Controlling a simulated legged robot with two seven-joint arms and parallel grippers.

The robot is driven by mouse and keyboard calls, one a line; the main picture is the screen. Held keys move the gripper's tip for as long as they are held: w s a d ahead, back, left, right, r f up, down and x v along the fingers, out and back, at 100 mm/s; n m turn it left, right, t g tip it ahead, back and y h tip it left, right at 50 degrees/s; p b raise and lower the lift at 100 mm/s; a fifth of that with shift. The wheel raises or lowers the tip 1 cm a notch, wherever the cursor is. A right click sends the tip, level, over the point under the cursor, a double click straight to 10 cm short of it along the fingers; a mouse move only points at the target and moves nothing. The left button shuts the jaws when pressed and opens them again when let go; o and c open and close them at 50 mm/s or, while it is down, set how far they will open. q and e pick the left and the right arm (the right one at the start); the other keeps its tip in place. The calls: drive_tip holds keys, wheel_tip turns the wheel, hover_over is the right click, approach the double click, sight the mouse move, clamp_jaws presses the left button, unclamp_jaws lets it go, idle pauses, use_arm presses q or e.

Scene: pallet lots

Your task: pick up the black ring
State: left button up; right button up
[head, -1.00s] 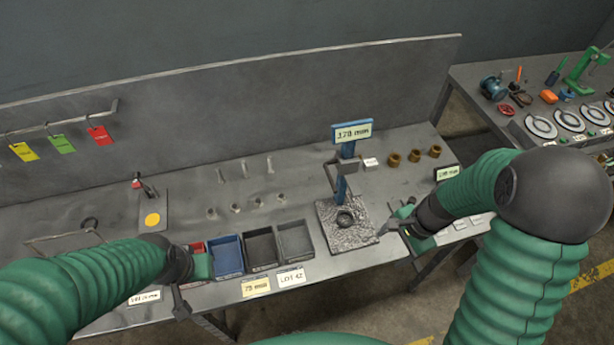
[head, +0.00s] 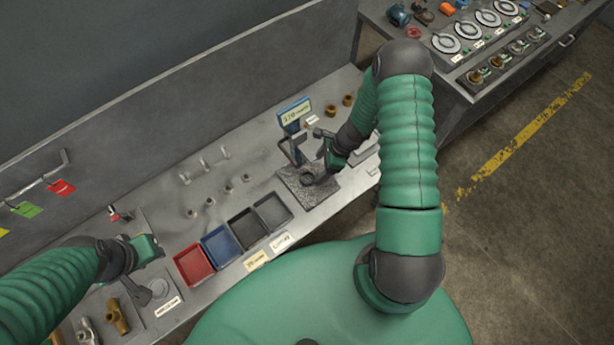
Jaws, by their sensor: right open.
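A black ring (head: 307,178) lies on the speckled grey plate (head: 296,194) of the blue gauge stand. My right gripper (head: 319,168) is open, just above and to the right of the ring, with its fingers pointing down toward it. I cannot tell whether a fingertip touches the ring, and the gripper hides part of the plate's far right side. My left gripper (head: 150,262) is over the left part of the bench, away from the ring; its jaw opening is not clear.
The blue gauge stand (head: 292,116) with its sign rises close behind the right gripper. Red (head: 193,265), blue (head: 221,246) and two dark bins stand left of the plate. Small metal pieces stand behind the bins. Brass pieces (head: 348,100) sit beyond the stand.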

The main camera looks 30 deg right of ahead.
sight(309, 179)
drive_tip(key=x, duration=0.1)
drive_tip(key=p+x, duration=0.1)
drive_tip(key=x, duration=0.1)
drive_tip(key=p+x, duration=0.1)
drive_tip(key=shift+s+a+f, duration=0.2)
drive_tip(key=shift+s+a, duration=0.05)
drive_tip(key=shift+a, duration=0.2)
drive_tip(key=shift+f, duration=0.3)
drive_tip(key=shift+w+d+f, duration=0.1)
drive_tip(key=c, duration=1.6)
